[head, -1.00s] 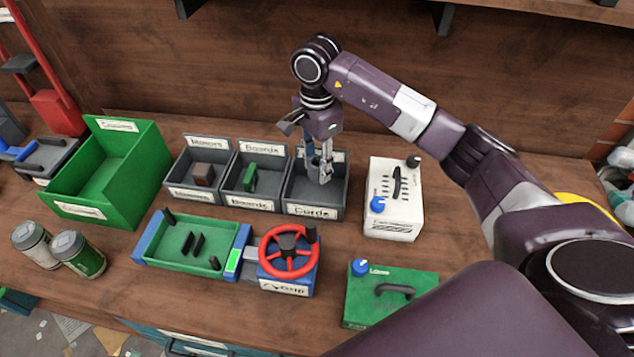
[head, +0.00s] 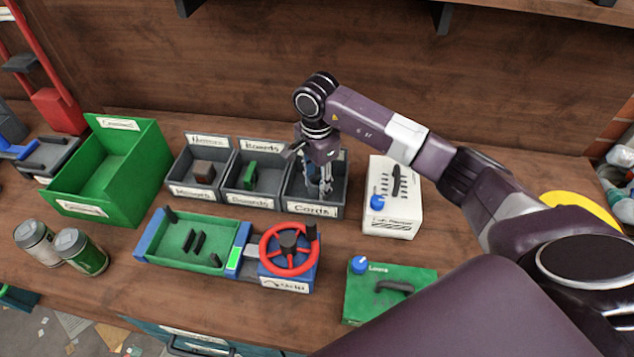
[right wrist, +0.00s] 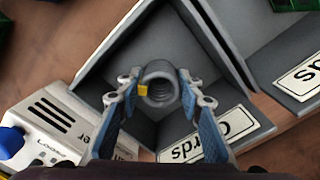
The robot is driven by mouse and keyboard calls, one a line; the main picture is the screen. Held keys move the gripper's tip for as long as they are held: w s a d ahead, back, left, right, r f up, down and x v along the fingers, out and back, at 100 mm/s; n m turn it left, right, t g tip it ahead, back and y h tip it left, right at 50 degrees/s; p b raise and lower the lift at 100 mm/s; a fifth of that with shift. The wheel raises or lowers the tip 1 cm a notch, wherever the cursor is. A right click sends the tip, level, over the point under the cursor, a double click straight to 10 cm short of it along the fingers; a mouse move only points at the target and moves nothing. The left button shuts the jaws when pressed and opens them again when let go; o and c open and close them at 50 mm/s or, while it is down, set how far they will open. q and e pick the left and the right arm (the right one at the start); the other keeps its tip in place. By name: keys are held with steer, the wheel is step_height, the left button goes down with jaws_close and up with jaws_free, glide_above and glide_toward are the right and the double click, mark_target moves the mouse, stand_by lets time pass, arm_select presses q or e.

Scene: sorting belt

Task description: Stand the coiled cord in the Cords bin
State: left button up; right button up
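The coiled cord (right wrist: 161,87) is a grey ring-like coil with a yellow tag. In the right wrist view it is between the fingertips of my right gripper (right wrist: 160,84), whose pads meet its two sides. My right gripper (head: 322,187) is down inside the Cords bin (head: 313,210), a grey open bin with a white front label. The bin's wall also shows in the right wrist view (right wrist: 213,45). Whether the cord touches the bin floor I cannot tell. In the head view the cord is not clear. My left gripper is not in view.
Two like grey bins, one with a brown block (head: 203,171) and one with a green board (head: 250,174), stand left of it. A white box with a blue knob (head: 394,207) stands close on the right. A red handwheel (head: 288,252) is in front.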

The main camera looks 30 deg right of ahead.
mark_target(317, 180)
steer(key=o, duration=0.3)
steer(key=shift+o, duration=0.2)
steer(key=shift+r, duration=0.1)
steer(key=shift+r, duration=0.2)
step_height(317, 180, up, 11)
steer(key=shift+f+b, duration=0.2)
steer(key=shift+b, duration=0.75)
steer(key=shift+r, duration=0.55)
